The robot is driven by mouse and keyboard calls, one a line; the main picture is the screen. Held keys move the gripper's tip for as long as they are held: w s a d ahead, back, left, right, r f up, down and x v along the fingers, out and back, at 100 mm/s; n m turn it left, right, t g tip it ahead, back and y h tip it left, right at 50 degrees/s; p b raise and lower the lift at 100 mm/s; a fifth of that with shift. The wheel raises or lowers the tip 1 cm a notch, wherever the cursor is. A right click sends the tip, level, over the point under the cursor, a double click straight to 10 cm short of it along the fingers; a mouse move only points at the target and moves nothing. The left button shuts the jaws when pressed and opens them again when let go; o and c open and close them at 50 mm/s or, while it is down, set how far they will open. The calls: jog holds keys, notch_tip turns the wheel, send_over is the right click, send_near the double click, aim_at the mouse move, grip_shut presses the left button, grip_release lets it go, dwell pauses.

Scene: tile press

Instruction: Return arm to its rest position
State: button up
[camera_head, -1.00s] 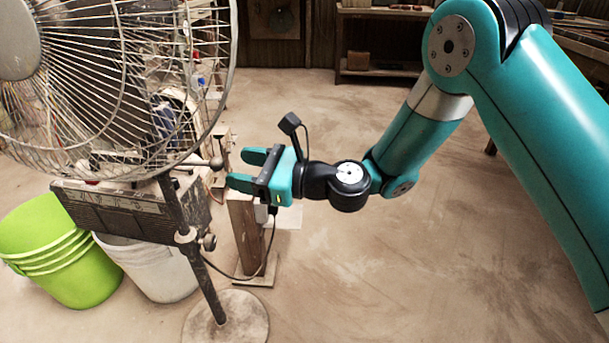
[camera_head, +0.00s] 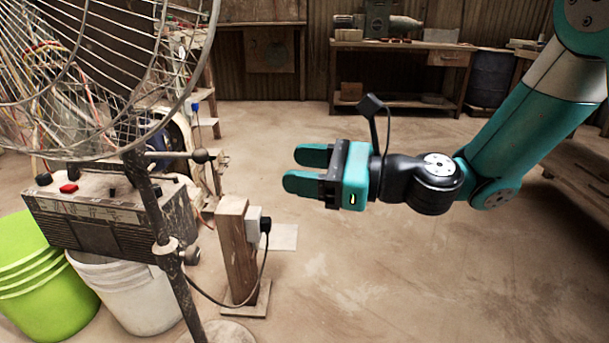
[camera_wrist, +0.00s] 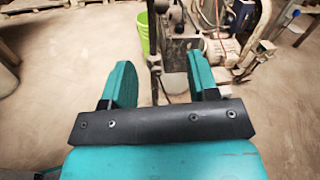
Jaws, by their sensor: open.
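My gripper (camera_head: 308,171) is teal and open, with nothing between its fingers. In the head view it hangs in mid-air over the floor, pointing left, to the right of the fan and the wooden post. In the wrist view its two fingers (camera_wrist: 162,82) are spread apart, with the floor and the fan's stand seen beyond them. My arm reaches in from the upper right of the head view.
A dusty fan (camera_head: 75,75) on a dark stand (camera_head: 160,230) stands at left, by a control box (camera_head: 110,215) with a red button. A wooden post (camera_head: 238,255) carries a plugged-in cable. A green bucket (camera_head: 40,290) and white bucket (camera_head: 125,290) sit lower left.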

jog(key=s+d+r+n+g+h+p, duration=0.1)
jog(key=s+n+g+h+p, duration=0.35)
jog(key=s+n, duration=0.85)
jog(key=s+d+n+h, duration=0.75)
jog(key=d+n, duration=0.35)
jog(key=n, duration=0.2)
notch_tip(320, 180, up, 38)
jog(key=h+p, duration=0.1)
jog(key=p, duration=3.7)
jog(key=shift+w+d+g, duration=0.15)
jog(key=shift+w+g, duration=0.2)
jog(key=shift+w, duration=0.05)
